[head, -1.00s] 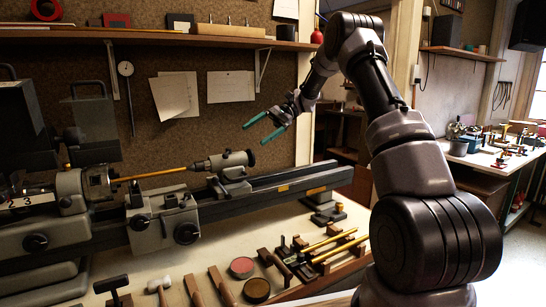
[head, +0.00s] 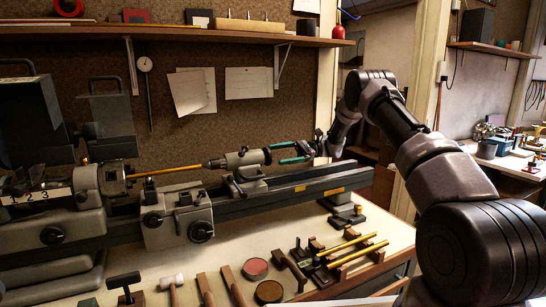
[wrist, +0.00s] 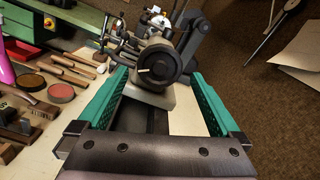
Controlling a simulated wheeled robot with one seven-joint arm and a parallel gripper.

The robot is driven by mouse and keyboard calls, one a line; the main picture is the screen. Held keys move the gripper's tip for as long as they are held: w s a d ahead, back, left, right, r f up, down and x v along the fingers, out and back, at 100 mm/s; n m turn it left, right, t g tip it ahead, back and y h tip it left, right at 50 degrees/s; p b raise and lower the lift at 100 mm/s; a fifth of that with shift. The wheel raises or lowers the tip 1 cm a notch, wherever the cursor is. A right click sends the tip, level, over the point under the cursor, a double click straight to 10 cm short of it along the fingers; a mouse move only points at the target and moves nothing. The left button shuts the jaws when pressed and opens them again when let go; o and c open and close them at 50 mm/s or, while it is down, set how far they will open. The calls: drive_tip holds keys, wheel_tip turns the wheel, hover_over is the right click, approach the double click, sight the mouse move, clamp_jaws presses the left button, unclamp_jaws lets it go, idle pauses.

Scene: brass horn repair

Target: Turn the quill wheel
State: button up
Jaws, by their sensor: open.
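The quill wheel (head: 267,155) is at the right end of the grey tailstock (head: 240,160) on the lathe bed. In the wrist view the wheel (wrist: 158,64) is a dark round face with a pale mark, roughly centred ahead of my gripper. My gripper (head: 277,154) is open, its two teal fingers pointing left at the wheel. In the wrist view the fingers (wrist: 162,88) stand wide, one on each side of the wheel, with nothing held. I cannot tell whether the tips overlap the wheel's rim.
The lathe bed (head: 310,183) runs below my gripper. A yellow rod (head: 165,171) lies between the headstock and the tailstock. Mallets, round tins (head: 255,268) and brass tubes (head: 355,247) lie on the bench in front. A pegboard wall and shelf (head: 200,33) are behind.

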sight(266, 157)
drive_tip(key=shift+x, duration=1.8)
drive_tip(key=c, duration=1.2)
drive_tip(key=shift+o, duration=0.2)
drive_tip(key=shift+m, duration=0.4)
drive_tip(key=shift+w+m, duration=0.1)
drive_tip(key=shift+m, duration=4.8)
